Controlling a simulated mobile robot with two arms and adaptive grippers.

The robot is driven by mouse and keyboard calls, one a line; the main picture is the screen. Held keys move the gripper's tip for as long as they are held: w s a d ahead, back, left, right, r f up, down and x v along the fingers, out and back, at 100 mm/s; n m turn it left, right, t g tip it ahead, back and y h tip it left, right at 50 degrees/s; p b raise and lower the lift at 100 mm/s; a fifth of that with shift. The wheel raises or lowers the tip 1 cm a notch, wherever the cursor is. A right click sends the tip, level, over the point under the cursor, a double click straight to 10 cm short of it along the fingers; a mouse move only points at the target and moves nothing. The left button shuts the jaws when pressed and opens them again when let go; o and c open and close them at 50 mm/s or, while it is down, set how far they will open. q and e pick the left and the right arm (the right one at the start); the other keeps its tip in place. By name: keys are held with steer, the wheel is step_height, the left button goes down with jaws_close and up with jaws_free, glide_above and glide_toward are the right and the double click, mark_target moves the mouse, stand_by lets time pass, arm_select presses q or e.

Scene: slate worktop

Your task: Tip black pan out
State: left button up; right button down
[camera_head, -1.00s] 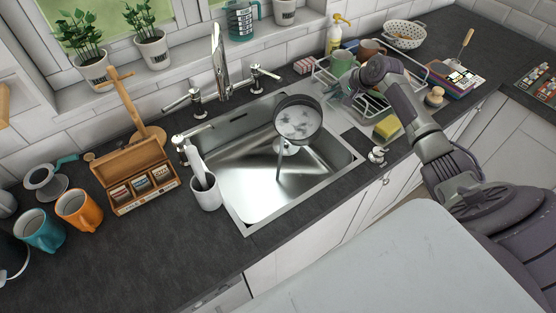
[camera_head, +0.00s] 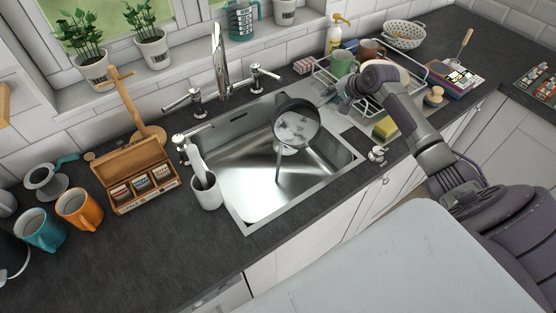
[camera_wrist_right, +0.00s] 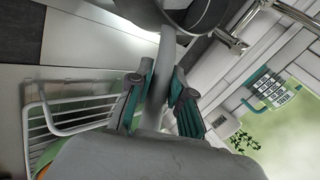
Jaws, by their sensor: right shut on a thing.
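The black pan (camera_head: 297,125) hangs over the sink (camera_head: 240,190), tilted on its side with its pale, mottled inside facing the head camera. A thin dark strand runs from its lower left rim down toward the basin; I cannot tell whether it is poured liquid. My right gripper (camera_head: 335,92) is at the pan's upper right. In the right wrist view, my right gripper (camera_wrist_right: 158,92) is shut on the pan's grey handle, and the dark pan body (camera_wrist_right: 195,14) shows at the top. My left gripper is not in view.
A wire dish rack (camera_head: 322,72) with a green mug (camera_head: 343,62) stands right behind my right gripper. A yellow sponge (camera_head: 386,127) lies right of the sink. The faucet (camera_head: 222,60) rises behind the basin. A white cup with a brush (camera_head: 205,192) stands at the sink's left edge.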

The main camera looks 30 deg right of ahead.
steer(key=shift+a, duration=0.15)
steer(key=shift+s+a+r, duration=0.1)
steer(key=shift+a, duration=0.15)
steer(key=shift+s+a, duration=0.1)
steer(key=shift+f+h+b, duration=0.2)
steer(key=shift+h+b, duration=0.1)
steer(key=shift+a+t, duration=0.15)
steer(key=shift+t, duration=0.15)
steer(key=shift+s+a+r+n, duration=0.1)
steer(key=shift+s+a+n, duration=0.1)
steer(key=shift+n, duration=0.1)
steer(key=shift+s+a, duration=0.1)
steer(key=shift+a, duration=0.05)
